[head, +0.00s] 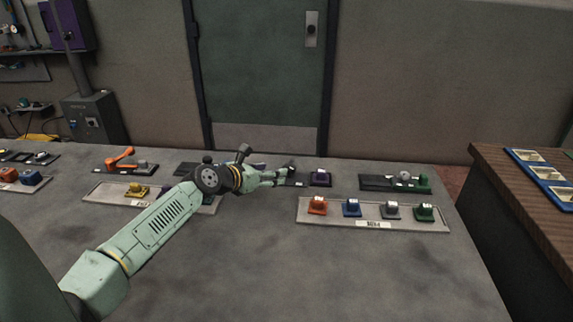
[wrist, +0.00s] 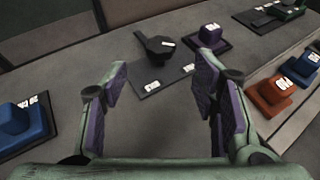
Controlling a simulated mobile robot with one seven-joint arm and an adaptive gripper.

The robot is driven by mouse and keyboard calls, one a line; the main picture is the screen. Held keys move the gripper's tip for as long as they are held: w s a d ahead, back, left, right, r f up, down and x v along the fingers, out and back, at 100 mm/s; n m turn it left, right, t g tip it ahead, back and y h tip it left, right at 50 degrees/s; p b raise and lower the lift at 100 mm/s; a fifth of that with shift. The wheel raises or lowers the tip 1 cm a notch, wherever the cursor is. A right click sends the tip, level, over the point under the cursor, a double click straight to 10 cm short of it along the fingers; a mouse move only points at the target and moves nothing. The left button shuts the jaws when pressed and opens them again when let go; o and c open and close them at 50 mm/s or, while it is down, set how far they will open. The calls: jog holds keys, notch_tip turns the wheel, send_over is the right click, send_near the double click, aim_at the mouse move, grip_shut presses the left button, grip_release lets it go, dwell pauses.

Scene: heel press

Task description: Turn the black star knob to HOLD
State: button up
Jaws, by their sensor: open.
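A black knob (wrist: 154,46) with a small white tag stands on a dark base plate (wrist: 165,78) in the wrist view, beyond my fingertips. The plate has small white labels on its near edge, too small to read. Its exact shape and pointing direction are hard to tell. In the head view the knob (head: 289,167) is partly hidden behind my gripper (head: 282,176). My gripper (wrist: 160,84) is open and empty, its two fingers spread on either side of the plate's near part, apart from the knob.
A purple block (wrist: 208,40) stands right of the knob. A grey tray (head: 374,214) with orange, blue, grey and green blocks lies to the front right. A blue block (wrist: 22,122) is at the wrist view's left. An orange-handled device (head: 121,158) is further left. Bare table lies in front.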

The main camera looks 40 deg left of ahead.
aim_at(290, 166)
jog(key=p+x, duration=0.2)
jog(key=x, duration=0.5)
jog(key=shift+w, duration=0.25)
jog(key=shift+c, duration=0.4)
grip_shut()
